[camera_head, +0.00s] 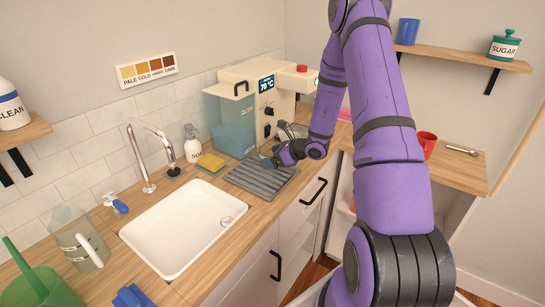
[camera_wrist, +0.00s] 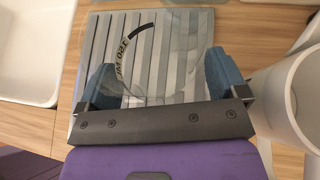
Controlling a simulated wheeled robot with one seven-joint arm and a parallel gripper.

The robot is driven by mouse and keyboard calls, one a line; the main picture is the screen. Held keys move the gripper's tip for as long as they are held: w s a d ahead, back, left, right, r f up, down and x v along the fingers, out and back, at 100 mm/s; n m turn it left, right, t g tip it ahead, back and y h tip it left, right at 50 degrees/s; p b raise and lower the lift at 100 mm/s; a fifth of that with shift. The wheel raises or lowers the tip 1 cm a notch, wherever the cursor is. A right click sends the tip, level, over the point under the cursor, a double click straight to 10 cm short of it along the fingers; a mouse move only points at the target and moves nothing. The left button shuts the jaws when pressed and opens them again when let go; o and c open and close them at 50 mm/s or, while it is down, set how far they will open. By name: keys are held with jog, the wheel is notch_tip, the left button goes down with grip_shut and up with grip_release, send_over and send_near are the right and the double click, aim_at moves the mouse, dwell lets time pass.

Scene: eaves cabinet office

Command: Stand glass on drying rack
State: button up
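The drying rack (camera_head: 258,184) is a grey ribbed tray on the wooden counter, right of the sink. In the wrist view the rack (camera_wrist: 187,25) lies below my gripper (camera_wrist: 162,78). A clear glass (camera_wrist: 150,65) with a dark mark and lettering sits between my blue fingers, which appear to touch it on both sides. In the head view my gripper (camera_head: 274,161) is over the back right part of the rack. The glass is hard to make out there. Whether its base touches the rack cannot be told.
A coffee machine (camera_head: 262,82) with a teal tank stands behind the rack. A yellow sponge (camera_head: 211,162) and soap bottle (camera_head: 193,145) stand to its left, beyond the white sink (camera_head: 170,235). A red mug (camera_head: 427,144) is right. A pale cylinder (camera_wrist: 282,100) is close beside my right finger.

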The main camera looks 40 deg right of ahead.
jog(key=shift+r, duration=0.1)
jog(key=shift+s+d+r, duration=0.15)
jog(key=v, duration=1.1)
jog(key=s+a+r+n+g+y, duration=0.1)
jog(key=s+a+r+n+g, duration=0.25)
jog(key=a+r+n, duration=0.5)
jog(key=s+a+r+n+g, duration=0.35)
jog(key=a+r+n, duration=0.35)
jog(key=a+r, duration=0.3)
jog(key=s+a+r+n+h, duration=0.1)
jog(key=s+r+n+h, duration=0.1)
jog(key=s, duration=0.4)
jog(key=s+a+r+n+t+h, duration=0.1)
jog(key=s+r+n+h, duration=0.1)
jog(key=s+r+n, duration=0.3)
jog(key=s+a+r+n+t+h, duration=0.1)
jog(key=s+a+r+n+h, duration=0.1)
jog(key=s+n, duration=0.5)
jog(key=shift+s+r+h, duration=0.4)
jog(key=shift+r+h, duration=0.2)
jog(key=shift+r, duration=0.3)
